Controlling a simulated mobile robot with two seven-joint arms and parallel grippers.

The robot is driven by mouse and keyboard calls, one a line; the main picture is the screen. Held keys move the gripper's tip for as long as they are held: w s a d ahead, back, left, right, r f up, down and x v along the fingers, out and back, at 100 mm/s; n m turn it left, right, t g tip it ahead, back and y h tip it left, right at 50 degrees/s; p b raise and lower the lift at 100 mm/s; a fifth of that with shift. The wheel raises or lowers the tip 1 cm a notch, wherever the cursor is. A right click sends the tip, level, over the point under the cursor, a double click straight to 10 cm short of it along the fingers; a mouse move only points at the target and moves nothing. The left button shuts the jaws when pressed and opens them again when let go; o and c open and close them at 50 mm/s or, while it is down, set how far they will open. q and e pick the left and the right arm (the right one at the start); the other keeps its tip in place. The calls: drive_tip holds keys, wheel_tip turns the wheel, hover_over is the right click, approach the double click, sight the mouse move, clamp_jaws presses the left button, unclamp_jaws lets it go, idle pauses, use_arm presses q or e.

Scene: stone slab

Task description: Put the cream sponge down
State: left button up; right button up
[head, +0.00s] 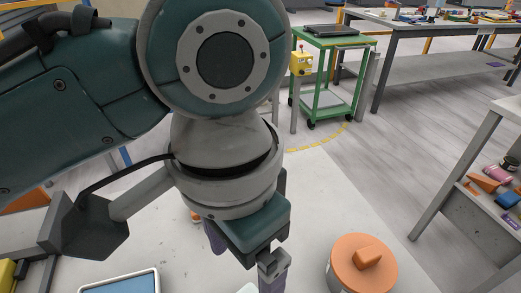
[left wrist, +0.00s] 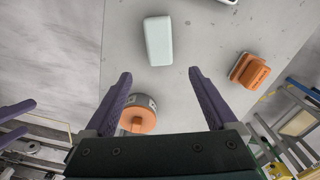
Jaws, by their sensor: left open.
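The cream sponge (left wrist: 158,41) is a pale, nearly white block lying flat on the stone slab (left wrist: 185,20) in the left wrist view. My left gripper (left wrist: 160,73) is open and empty, with its purple fingers wide apart. The sponge lies beyond the fingertips, not between the fingers. In the head view my left gripper (head: 244,266) points down over the slab (head: 310,215), and my arm hides much of the area. A pale corner (head: 248,288) at the bottom edge may be the sponge. Two purple fingers of my right gripper (left wrist: 30,117) show apart at the left wrist view's left edge.
A round pot with an orange lid (head: 362,262) stands right of the left gripper. A blue tray with a white rim (head: 153,272) is at the lower left. Bare slab surrounds the sponge.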

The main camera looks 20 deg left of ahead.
use_arm(q)
drive_tip(key=s+d+n+t+h, duration=0.1)
drive_tip(key=s+d+h, duration=0.1)
drive_tip(key=s+h, duration=0.15)
drive_tip(key=s+a+n+t+y, duration=0.1)
drive_tip(key=s+a+n, duration=0.1)
drive_tip(key=a, duration=0.4)
drive_tip(key=s+a+n+t+y, duration=0.1)
drive_tip(key=s+a+y, duration=0.1)
drive_tip(key=s+a, duration=0.2)
drive_tip(key=a, duration=0.3)
drive_tip(key=shift+a+f+n+t, duration=0.2)
drive_tip(key=shift+f+n+t, duration=0.1)
drive_tip(key=shift+n, duration=0.1)
drive_tip(key=shift+s+r+y, duration=0.1)
drive_tip(key=shift+y, duration=0.15)
